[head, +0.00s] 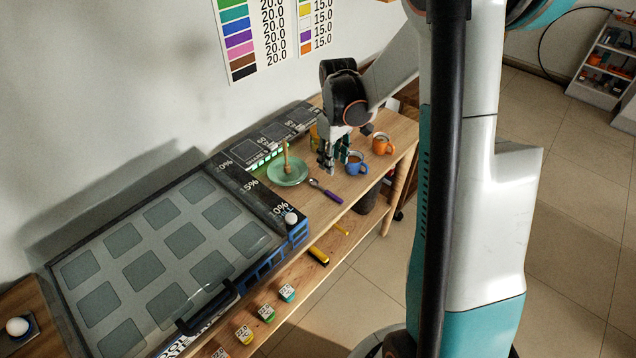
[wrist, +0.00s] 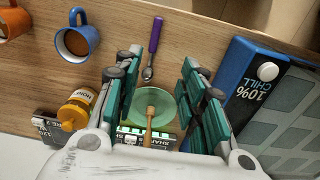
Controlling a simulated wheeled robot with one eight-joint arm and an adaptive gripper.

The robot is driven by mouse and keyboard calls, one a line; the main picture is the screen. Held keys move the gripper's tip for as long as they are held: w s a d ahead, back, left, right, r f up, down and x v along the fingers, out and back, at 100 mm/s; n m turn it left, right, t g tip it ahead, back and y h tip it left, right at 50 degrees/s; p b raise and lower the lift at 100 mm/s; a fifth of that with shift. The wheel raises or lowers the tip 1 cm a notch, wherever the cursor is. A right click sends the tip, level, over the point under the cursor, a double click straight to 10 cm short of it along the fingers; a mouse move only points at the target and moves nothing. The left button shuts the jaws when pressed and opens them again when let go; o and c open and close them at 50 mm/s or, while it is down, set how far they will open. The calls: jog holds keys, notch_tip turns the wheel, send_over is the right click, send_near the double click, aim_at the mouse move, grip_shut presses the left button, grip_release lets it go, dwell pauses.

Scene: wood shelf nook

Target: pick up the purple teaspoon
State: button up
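The purple teaspoon (head: 326,192) lies on the wooden shelf top, just right of the green plate (head: 284,170). In the wrist view the teaspoon (wrist: 154,45) has its purple handle toward the top and its metal bowl toward the plate (wrist: 150,104). My gripper (head: 330,165) hangs above the shelf, beyond the teaspoon and left of the blue mug. In the wrist view its teal fingers (wrist: 162,70) are spread apart with nothing held between them. The teaspoon shows in the gap between the fingertips, not touched.
A blue mug (head: 356,162) and an orange mug (head: 382,144) stand right of my gripper. A wooden honey dipper (head: 287,157) is on the plate. A honey jar (wrist: 77,108) and the blue-sided chill unit (wrist: 243,75) flank the spot. The shelf's front edge is close to the handle.

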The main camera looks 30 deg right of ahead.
jog(key=f, duration=0.2)
jog(key=b, duration=0.3)
send_over(332, 194)
jog(key=s, duration=0.1)
notch_tip(332, 194, down, 8)
jog(key=shift+a+r, duration=0.15)
jog(key=shift+w+d+f+b, duration=0.15)
jog(key=shift+f+b, duration=0.45)
jog(key=shift+f, duration=0.75)
jog(key=shift+w+d+f+b, duration=0.1)
jog(key=shift+w+f+b, duration=0.15)
jog(key=shift+f+b, duration=0.75)
jog(key=shift+f+p, duration=0.3)
jog(key=shift+p, duration=0.15)
grip_shut()
